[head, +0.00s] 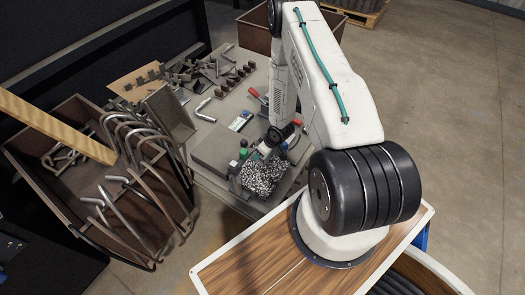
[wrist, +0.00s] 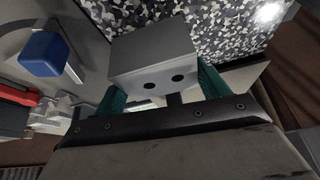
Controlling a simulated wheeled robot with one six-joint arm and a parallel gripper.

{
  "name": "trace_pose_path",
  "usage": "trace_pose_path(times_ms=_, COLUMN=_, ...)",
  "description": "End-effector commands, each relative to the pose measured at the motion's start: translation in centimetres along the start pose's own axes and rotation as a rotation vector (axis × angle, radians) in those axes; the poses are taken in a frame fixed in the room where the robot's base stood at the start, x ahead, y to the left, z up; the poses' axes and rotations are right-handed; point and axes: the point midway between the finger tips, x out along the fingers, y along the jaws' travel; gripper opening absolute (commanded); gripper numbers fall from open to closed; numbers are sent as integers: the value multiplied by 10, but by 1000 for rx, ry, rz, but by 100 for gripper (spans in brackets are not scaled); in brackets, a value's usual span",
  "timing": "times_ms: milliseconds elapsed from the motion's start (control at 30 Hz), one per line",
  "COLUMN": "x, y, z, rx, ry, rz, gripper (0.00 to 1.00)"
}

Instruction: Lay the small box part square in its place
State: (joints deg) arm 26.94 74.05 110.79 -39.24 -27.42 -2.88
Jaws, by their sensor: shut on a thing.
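The small box part (wrist: 150,52) is a grey block with two dark round holes in the face toward the wrist camera. My gripper (wrist: 160,88) is shut on it, with a green finger pad on each side. The part looks slightly tilted in the wrist view. A black-and-white speckled surface lies just beyond it; I cannot tell whether they touch. In the head view the speckled block (head: 263,176) sits at the front of the workbench, below my wrist. The held part cannot be made out clearly there. I cannot pick out the part's place.
Red-handled clamps (head: 253,92) stand on the bench near my arm. The wrist view shows a blue block (wrist: 43,53) and a red handle (wrist: 14,117) at left. A grey plate (head: 216,150) lies left of the speckled block. Bins with bent tubes (head: 125,190) stand at left.

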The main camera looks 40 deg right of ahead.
Motion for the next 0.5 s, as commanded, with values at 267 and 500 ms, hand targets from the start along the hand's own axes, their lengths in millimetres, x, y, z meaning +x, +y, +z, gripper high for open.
trace_pose_path(times_ms=267, x=0, y=0, z=0, rx=0, ry=0, rz=0, gripper=38)
trace_pose_path(times_ms=500, x=0, y=0, z=0, rx=0, ry=0, rz=0, gripper=100)
